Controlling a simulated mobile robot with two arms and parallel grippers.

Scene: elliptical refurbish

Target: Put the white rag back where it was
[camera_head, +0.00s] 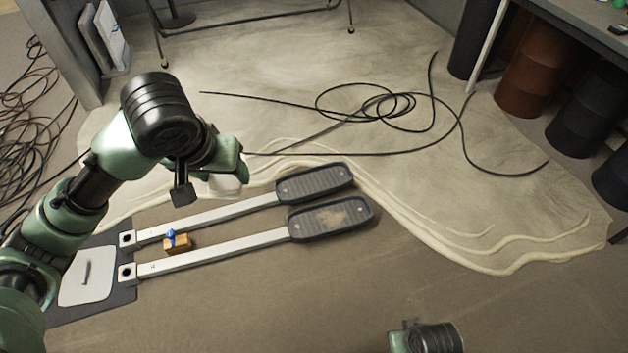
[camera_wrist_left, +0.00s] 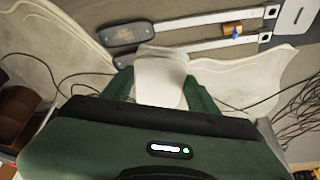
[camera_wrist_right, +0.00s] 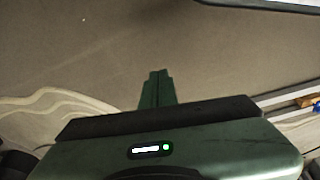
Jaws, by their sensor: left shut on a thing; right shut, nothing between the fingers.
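The white rag (camera_wrist_left: 160,78) is between the fingers of my left gripper (camera_wrist_left: 158,95), which is shut on it. In the head view the rag (camera_head: 228,186) hangs partly hidden below the left gripper (camera_head: 225,165), over the pale sheet just behind the metal bars. My right gripper (camera_wrist_right: 157,88) is shut and empty over bare brown floor. In the head view only part of the right arm shows at the bottom edge, and its fingertips cannot be made out.
Two pedal arms with dark pads (camera_head: 331,218) lie on the floor. A small wooden block with a blue top (camera_head: 177,243) sits between their bars. Black cable (camera_head: 385,105) loops over the pale sheet (camera_head: 270,75). Barrels (camera_head: 540,75) stand at the right. The front floor is clear.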

